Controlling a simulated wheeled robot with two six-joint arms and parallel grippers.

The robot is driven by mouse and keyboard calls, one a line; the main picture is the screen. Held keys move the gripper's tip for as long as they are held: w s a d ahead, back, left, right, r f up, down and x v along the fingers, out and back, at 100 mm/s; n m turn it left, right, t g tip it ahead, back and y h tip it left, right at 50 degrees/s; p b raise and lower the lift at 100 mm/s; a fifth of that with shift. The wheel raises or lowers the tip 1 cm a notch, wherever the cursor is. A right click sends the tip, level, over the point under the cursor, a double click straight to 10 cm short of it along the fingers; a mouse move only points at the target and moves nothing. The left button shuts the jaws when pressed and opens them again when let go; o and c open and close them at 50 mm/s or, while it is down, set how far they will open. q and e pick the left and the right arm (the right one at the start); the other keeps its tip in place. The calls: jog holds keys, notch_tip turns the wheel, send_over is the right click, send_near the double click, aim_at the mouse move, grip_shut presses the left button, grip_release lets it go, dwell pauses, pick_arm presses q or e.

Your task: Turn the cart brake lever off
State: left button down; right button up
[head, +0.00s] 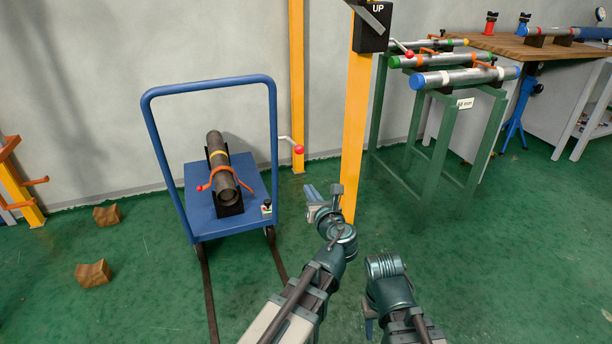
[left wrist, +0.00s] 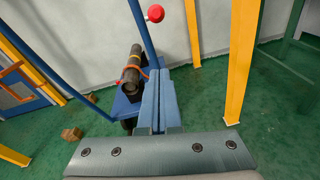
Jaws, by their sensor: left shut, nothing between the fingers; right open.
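The blue cart (head: 190,208) stands left of centre with its tall push handle (head: 147,125) upright. A lever with a red knob (head: 298,149) sticks out to the right from the handle's right post. In the left wrist view the red knob (left wrist: 155,13) shows at the top, beside the blue post. A small box with red and green marks (head: 266,208) sits at the deck's right corner. My left gripper (head: 312,193) is shut and empty, right of the cart and below the knob, apart from it. My right gripper (head: 370,322) is open at lower centre, its fingers mostly hidden.
A dark pipe (head: 217,160) lies strapped in a cradle on the cart. A yellow post (head: 355,130) with an UP box stands just behind my left gripper. Green pipe stands (head: 440,150) are at right.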

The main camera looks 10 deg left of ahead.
pick_arm(q)
jog(key=w+a+r+p, duration=0.2)
jog(key=w+a, duration=0.3)
jog(key=w, duration=0.4)
jog(key=shift+w+r, duration=0.2)
jog(key=shift+w, duration=0.1)
jog(key=shift+a, duration=0.1)
jog(key=shift+p, duration=0.3)
